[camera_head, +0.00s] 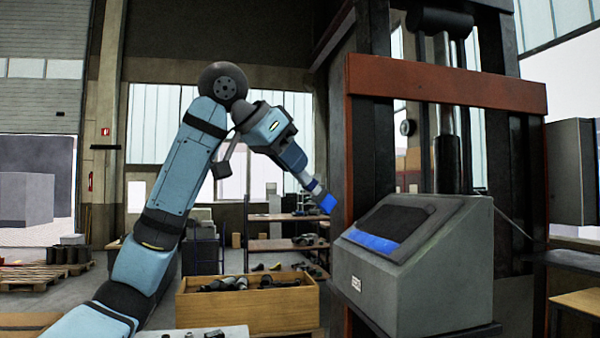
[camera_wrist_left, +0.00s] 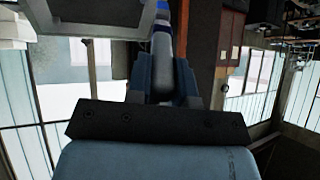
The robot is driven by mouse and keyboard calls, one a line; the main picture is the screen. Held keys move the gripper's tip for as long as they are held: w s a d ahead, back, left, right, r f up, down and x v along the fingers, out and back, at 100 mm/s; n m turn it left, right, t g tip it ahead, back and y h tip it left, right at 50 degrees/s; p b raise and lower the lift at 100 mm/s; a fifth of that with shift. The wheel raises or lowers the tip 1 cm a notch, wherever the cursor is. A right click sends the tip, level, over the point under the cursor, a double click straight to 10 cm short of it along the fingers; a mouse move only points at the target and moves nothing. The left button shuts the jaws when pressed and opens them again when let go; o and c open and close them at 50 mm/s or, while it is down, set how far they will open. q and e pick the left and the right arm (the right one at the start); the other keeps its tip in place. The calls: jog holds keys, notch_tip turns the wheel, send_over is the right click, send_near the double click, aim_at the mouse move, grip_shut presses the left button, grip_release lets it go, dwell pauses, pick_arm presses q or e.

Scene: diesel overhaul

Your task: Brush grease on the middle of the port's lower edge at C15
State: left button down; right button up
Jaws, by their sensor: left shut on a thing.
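My left gripper (camera_head: 292,160) is shut on a brush (camera_head: 314,188) with a pale handle and a blue tip. The tip points down and right, and appears apart from the grey housing (camera_head: 445,285), just above and left of it in the picture. The housing's sloped face has a dark port (camera_head: 395,218) with a blue strip (camera_head: 369,240) along its lower edge. A small white label (camera_head: 356,284) is on the front, too small to read. In the left wrist view, the brush (camera_wrist_left: 161,30) extends away between the fingers (camera_wrist_left: 160,80). My right gripper is not in view.
A red-brown press frame (camera_head: 445,83) with a vertical ram (camera_head: 446,160) stands behind the housing. A wooden crate (camera_head: 248,308) of dark parts stands below my left arm. Shelves (camera_head: 285,245) stand farther back. A wooden-topped table (camera_head: 582,302) is at the right edge.

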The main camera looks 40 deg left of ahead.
pick_arm(q)
jog(key=shift+s+r, duration=0.15)
jog(key=shift+r, duration=0.05)
jog(key=shift+a, duration=0.1)
jog(key=shift+s+a+r, duration=0.3)
jog(key=shift+s+r, duration=0.05)
jog(key=shift+r, duration=0.25)
jog(key=shift+s+a+r, duration=0.25)
jog(key=shift+s+r, duration=0.1)
jog(key=shift+r, duration=0.25)
jog(key=shift+w+f, duration=0.1)
jog(key=shift+f, duration=0.05)
